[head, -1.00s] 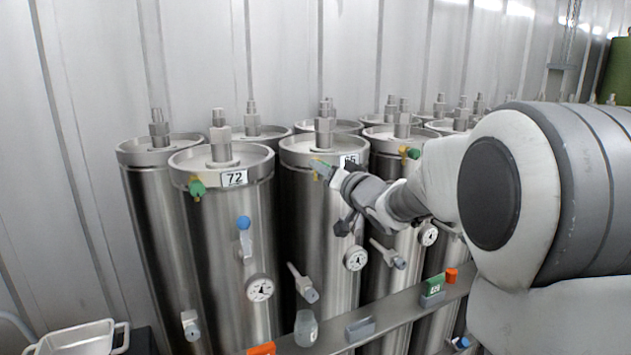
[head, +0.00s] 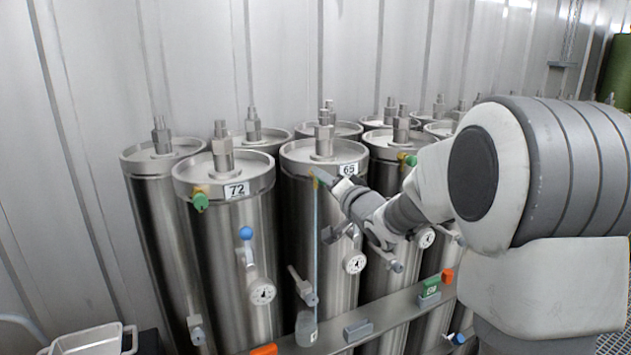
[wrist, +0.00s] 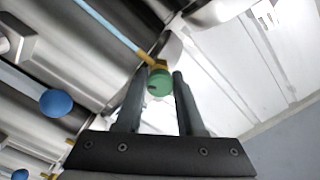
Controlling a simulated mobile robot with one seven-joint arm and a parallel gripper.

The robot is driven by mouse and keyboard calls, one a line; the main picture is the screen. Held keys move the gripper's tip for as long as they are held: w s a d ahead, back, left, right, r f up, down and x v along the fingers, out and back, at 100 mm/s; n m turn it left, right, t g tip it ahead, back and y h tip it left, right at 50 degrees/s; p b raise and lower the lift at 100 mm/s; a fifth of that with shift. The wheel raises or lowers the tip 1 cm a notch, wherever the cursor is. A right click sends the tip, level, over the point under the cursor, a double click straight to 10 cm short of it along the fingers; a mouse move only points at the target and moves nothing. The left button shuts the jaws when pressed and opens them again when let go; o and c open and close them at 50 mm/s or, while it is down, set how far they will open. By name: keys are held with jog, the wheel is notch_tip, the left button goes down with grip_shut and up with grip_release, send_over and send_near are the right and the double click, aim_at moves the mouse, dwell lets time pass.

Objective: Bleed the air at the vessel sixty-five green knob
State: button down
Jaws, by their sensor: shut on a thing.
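Vessel sixty-five (head: 298,215) is a steel cylinder with a 65 label (head: 348,169) on its rim. Its green knob (wrist: 159,82) sits between the fingers of my gripper (wrist: 161,76) on a brass fitting (wrist: 157,66); my gripper is shut on it. In the head view my gripper (head: 326,177) hides most of the knob. A thin light-blue stream (head: 315,240) runs from the fitting straight down to a clear jar (head: 306,329) on the rail below. The stream also shows in the wrist view (wrist: 105,22).
Vessel 72 (head: 232,230) with its own green knob (head: 201,202) stands to the left. Gauges (head: 262,291) and valve handles (head: 303,287) stick out from the vessel fronts. A metal rail (head: 395,318) crosses below, with orange and green blocks. A white tray (head: 92,340) is at lower left.

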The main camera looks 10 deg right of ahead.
jog(key=shift+d+r+m+p, duration=0.1)
jog(key=shift+r+m+p, duration=0.2)
jog(key=shift+m+p, duration=0.75)
jog(key=shift+f+m+p, duration=0.25)
jog(key=shift+m+p, duration=0.95)
jog(key=shift+m, duration=0.05)
jog(key=shift+r+m+p, duration=0.2)
jog(key=shift+m+p, duration=0.7)
jog(key=shift+p, duration=0.2)
jog(key=shift+f+m+p, duration=0.1)
jog(key=shift+m+p, duration=0.6)
jog(key=shift+m, duration=0.2)
jog(key=shift+f, duration=0.2)
jog(key=shift+c, duration=2.4)
grip_release()
